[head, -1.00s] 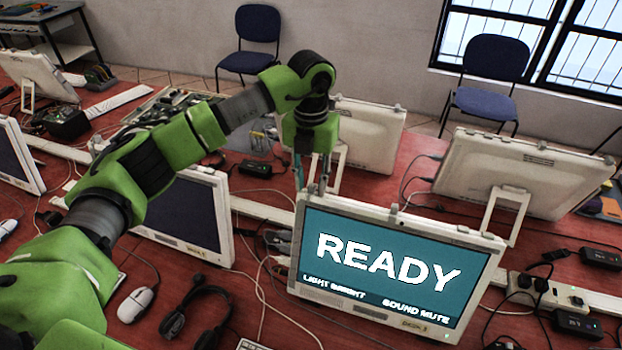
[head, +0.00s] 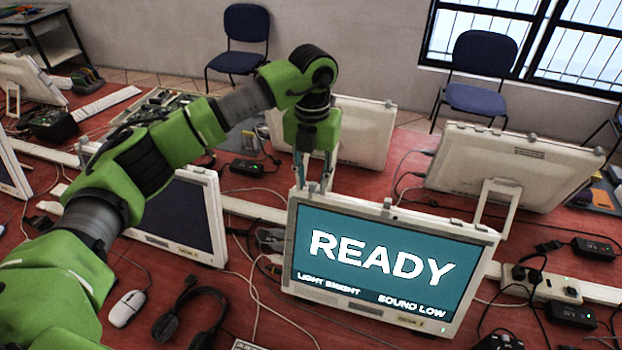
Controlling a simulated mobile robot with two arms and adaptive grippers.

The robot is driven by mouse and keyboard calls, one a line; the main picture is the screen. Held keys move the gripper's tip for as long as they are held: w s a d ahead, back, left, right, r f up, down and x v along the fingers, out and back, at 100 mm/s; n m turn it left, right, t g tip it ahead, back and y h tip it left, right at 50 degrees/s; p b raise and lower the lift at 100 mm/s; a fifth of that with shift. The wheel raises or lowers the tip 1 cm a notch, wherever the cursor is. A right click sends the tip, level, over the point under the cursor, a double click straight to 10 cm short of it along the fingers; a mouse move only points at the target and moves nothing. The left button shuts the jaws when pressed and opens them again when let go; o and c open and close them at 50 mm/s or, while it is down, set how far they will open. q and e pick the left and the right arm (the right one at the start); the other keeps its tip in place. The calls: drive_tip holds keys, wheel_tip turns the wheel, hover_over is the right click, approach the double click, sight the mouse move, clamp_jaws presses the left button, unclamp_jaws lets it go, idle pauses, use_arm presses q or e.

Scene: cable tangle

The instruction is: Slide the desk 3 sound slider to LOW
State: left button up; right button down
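The monitor (head: 396,262) at front right shows READY, LIGHT BRIGHT and SOUND LOW on a teal screen. A small label on its lower bezel is too blurred to read surely. Small light knobs stand along its top edge, one (head: 386,203) near the middle. My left gripper (head: 314,180) points down at the left end of that top edge. Its two thin fingers are apart, with a gap between them. I cannot tell whether the tips touch a knob or the slider; that contact is too small to see. My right gripper is out of view.
A dark-screened monitor (head: 184,216) stands to the left, and white monitor backs (head: 510,170) stand behind. A headset (head: 190,312), a mouse (head: 126,308), loose cables and a power strip (head: 555,287) lie on the red desk (head: 250,330).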

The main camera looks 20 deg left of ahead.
sight(312, 185)
use_arm(q)
wheel_tip(312, 185, up, 12)
idle(0.7)
